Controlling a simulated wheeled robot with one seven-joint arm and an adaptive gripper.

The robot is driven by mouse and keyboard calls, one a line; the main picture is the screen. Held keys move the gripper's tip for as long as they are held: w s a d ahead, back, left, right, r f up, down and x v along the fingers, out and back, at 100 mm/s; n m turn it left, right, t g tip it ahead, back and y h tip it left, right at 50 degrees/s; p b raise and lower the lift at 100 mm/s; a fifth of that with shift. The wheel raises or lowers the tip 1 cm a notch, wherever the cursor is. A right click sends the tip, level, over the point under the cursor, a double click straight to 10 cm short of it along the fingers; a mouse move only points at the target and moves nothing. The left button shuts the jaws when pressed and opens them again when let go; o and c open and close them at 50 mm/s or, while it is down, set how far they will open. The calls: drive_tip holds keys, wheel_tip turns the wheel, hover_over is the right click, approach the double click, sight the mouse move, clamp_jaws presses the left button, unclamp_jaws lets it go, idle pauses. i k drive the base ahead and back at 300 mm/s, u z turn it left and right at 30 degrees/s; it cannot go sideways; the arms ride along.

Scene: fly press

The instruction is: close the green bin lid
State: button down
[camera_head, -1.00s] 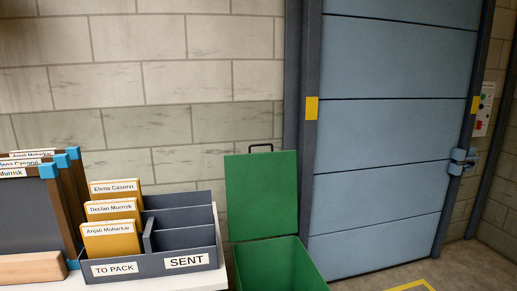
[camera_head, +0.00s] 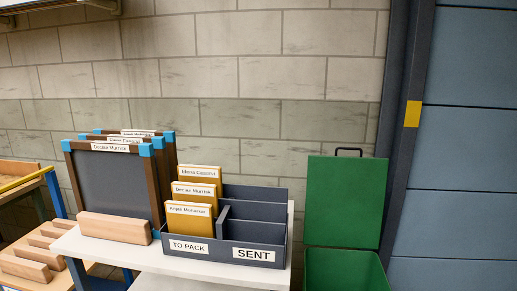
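The green bin (camera_head: 345,272) stands at the lower right in the head view, against the wall beside the blue door. Its green lid (camera_head: 345,203) stands upright at the back of the bin, so the bin is open. A dark handle (camera_head: 349,152) sticks up from the lid's top edge. The lower part of the bin is cut off by the frame. My gripper is not in view.
A white table (camera_head: 130,257) left of the bin bears a dark sorter (camera_head: 222,246) marked TO PACK and SENT, with yellow cards. Framed screens (camera_head: 110,185) and a wooden block (camera_head: 115,227) stand there too. A blue door (camera_head: 465,150) is at right.

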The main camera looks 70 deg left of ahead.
sight(345, 195)
drive_tip(key=u, duration=1.85)
